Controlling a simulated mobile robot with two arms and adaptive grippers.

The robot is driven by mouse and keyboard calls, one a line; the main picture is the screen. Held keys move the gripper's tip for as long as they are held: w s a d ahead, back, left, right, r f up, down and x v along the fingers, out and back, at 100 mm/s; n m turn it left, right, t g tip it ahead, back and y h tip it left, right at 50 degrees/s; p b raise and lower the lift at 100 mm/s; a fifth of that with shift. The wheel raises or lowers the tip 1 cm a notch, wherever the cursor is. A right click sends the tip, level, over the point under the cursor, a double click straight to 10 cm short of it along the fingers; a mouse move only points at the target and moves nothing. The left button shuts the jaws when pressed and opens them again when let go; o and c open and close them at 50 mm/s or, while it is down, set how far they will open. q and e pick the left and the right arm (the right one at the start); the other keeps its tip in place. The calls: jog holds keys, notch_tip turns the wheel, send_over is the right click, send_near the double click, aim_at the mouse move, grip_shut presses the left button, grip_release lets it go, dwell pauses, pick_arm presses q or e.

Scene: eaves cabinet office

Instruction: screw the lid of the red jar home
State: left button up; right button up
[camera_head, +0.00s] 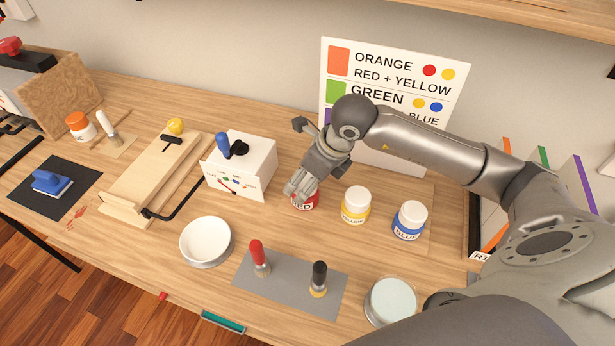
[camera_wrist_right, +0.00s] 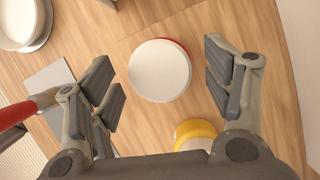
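The red jar (camera_head: 306,200) stands on the table, labelled RED and mostly hidden behind my right gripper in the head view. In the right wrist view its white lid (camera_wrist_right: 160,70) sits on top, with a thin red rim showing beside it. I cannot tell how tight the lid is. My right gripper (camera_head: 298,188) is above the red jar. In the right wrist view its fingers (camera_wrist_right: 162,82) are spread apart on both sides of the lid, with gaps to it. My left gripper is not in view.
A yellow jar (camera_head: 355,206) and a blue jar (camera_head: 409,221) stand to the right of the red jar. A white box with a dial (camera_head: 240,167) is close on its left. A grey mat (camera_head: 290,282) with two brushes and a white bowl (camera_head: 206,242) lie in front.

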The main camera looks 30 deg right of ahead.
jog(key=v, duration=1.2)
dwell(0.4)
